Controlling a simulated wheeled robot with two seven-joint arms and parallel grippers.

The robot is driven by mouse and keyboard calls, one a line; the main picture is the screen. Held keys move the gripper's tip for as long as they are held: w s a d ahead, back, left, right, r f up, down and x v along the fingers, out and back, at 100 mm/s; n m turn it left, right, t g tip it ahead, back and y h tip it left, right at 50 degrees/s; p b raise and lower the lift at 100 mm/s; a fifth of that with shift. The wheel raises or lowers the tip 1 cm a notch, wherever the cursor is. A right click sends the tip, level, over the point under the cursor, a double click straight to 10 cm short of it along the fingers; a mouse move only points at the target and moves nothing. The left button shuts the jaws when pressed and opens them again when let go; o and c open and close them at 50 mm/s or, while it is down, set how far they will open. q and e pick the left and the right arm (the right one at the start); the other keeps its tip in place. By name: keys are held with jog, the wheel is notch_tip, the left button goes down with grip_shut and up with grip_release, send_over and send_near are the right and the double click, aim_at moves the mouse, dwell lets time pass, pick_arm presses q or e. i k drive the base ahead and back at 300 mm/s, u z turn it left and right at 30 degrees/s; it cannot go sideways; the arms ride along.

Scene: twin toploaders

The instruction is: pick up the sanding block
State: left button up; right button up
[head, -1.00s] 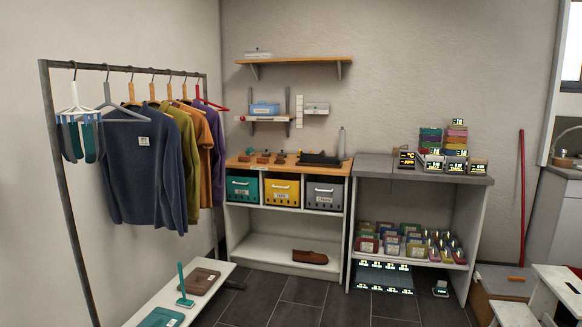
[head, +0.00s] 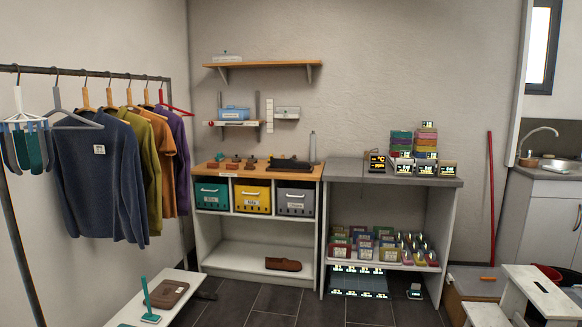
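I cannot tell for sure which thing is the sanding block. Several small brown and reddish blocks (head: 232,166) lie on the wooden top (head: 312,171) of the left shelf unit, beside a dark flat object (head: 290,164). A small orange object (head: 487,279) lies on a brown box (head: 470,286) at the lower right; it is too small to identify. Neither of my grippers is in view.
A clothes rack (head: 90,74) stands at the left above a low white bench (head: 185,296). Teal, yellow and grey bins (head: 295,201) fill the left unit's upper compartments. A white step stool (head: 535,290) stands at the right. Dark floor (head: 270,305) is open in front.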

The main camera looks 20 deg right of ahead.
aim_at(249, 166)
jog(key=i, duration=2.7)
jog(key=z, duration=0.35)
